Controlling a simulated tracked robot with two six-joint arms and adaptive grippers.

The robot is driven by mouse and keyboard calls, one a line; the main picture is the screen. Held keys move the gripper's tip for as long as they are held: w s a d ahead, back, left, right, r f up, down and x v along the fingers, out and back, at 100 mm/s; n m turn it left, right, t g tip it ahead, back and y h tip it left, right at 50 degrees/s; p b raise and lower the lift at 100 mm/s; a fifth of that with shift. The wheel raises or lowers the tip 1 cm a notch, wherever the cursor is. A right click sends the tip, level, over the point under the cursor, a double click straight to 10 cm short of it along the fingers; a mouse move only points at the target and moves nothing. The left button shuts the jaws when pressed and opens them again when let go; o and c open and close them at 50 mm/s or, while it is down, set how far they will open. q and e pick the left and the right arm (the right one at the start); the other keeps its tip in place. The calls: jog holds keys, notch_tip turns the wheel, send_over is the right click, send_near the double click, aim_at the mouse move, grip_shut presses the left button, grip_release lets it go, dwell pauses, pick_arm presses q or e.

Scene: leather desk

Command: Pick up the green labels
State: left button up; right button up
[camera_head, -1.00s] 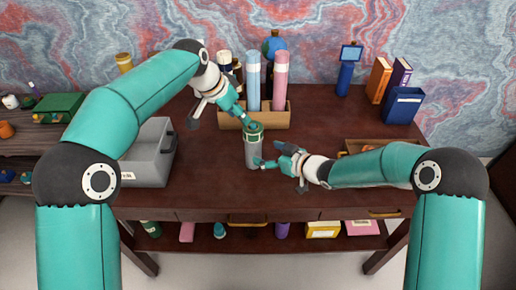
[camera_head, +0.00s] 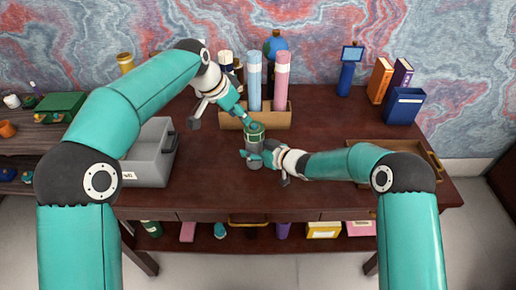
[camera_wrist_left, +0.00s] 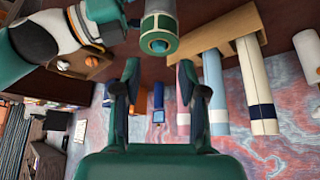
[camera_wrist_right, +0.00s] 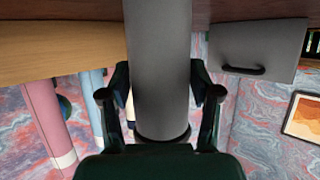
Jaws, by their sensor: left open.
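The green labels (camera_head: 254,133) show as a green band with pale panels around the top of an upright grey cylinder (camera_head: 255,161) near the middle of the desk. In the left wrist view the green band (camera_wrist_left: 158,32) is just beyond my fingertips. My left gripper (camera_head: 249,121) is open and empty, close to the cylinder's top from behind left. My right gripper (camera_head: 257,156) is at the cylinder's body, lower down. In the right wrist view the grey cylinder (camera_wrist_right: 158,75) stands between its two fingers; whether both press on it is unclear.
A wooden holder (camera_head: 270,120) with tall blue and pink rolls stands just behind the cylinder. A grey open bin (camera_head: 145,175) is to the left. A wooden tray (camera_head: 434,160) lies at the right, partly behind my right arm. Books (camera_head: 378,80) stand at the back right.

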jog(key=c, duration=0.8)
